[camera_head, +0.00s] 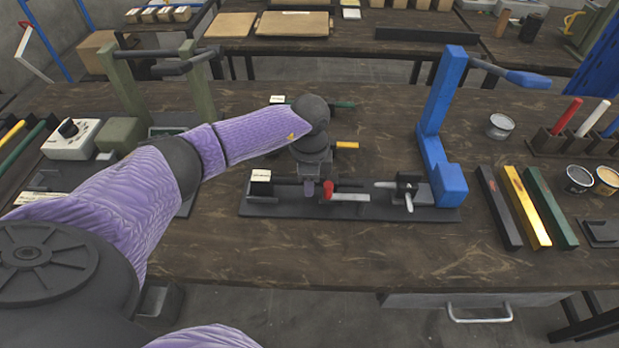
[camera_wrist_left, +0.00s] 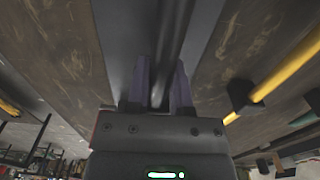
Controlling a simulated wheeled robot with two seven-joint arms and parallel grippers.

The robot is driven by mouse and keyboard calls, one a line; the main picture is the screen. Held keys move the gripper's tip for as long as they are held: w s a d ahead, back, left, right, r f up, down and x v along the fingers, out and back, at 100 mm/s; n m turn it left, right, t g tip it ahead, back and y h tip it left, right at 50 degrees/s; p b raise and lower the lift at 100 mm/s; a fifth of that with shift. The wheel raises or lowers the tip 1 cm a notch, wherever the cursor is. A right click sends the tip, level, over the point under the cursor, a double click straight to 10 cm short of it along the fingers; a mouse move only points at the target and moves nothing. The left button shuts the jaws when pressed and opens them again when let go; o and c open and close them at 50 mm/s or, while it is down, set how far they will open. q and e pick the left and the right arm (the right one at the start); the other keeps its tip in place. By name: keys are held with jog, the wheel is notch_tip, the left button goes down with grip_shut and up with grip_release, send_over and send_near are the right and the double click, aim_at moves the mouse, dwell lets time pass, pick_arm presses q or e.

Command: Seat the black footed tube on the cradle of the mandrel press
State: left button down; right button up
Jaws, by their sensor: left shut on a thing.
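My left gripper (camera_head: 311,187) is low over the dark base plate (camera_head: 350,212) of the blue press (camera_head: 437,120). It points down, with its fingers near the left part of the plate. In the left wrist view the fingers (camera_wrist_left: 160,88) are shut on a dark bar, which looks like the black tube (camera_wrist_left: 174,45). The bar runs away between them along the plate. Its foot and its contact with the cradle are hidden or too dark to tell. A red-tipped clamp lever (camera_head: 345,196) is just right of the fingers. A crank-like fitting (camera_head: 408,188) stands farther right.
A green press (camera_head: 122,85) stands at left beside a white control box (camera_head: 70,138). Black (camera_head: 499,207), yellow (camera_head: 526,206) and green (camera_head: 550,207) bars lie at right, near several cans. A yellow-handled tool (camera_head: 346,145) lies behind the gripper. The front bench strip is clear.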

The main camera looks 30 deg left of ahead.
pick_arm(q)
jog(key=shift+f, duration=0.25)
jog(key=shift+c, duration=2.2)
grip_release()
